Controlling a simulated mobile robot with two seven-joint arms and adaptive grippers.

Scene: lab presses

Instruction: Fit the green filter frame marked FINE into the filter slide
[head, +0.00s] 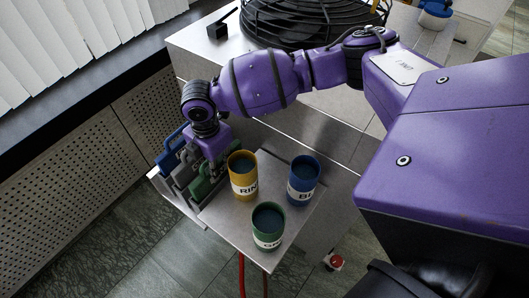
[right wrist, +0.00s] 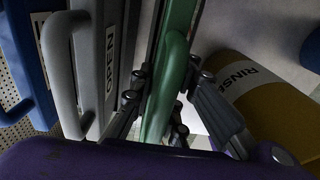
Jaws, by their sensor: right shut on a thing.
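The green filter frame (head: 201,188) stands at the right end of a row of frames at the left of the metal table. My right gripper (head: 211,167) reaches down over it from above. In the right wrist view its fingers (right wrist: 160,100) are shut on the green frame's handle (right wrist: 172,65). No FINE mark is readable on the green frame. A grey frame (right wrist: 88,70) labelled OPEN and a blue frame (right wrist: 30,60) stand beside it, to the left. I cannot make out the filter slide in either view. My left gripper does not show.
Close right of the gripper stands a yellow RINSE cup (head: 242,174). A blue cup (head: 303,180) and a green cup (head: 268,226) stand farther right and nearer. A large black round grille (head: 310,22) is at the back. A red button (head: 335,262) is below right.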

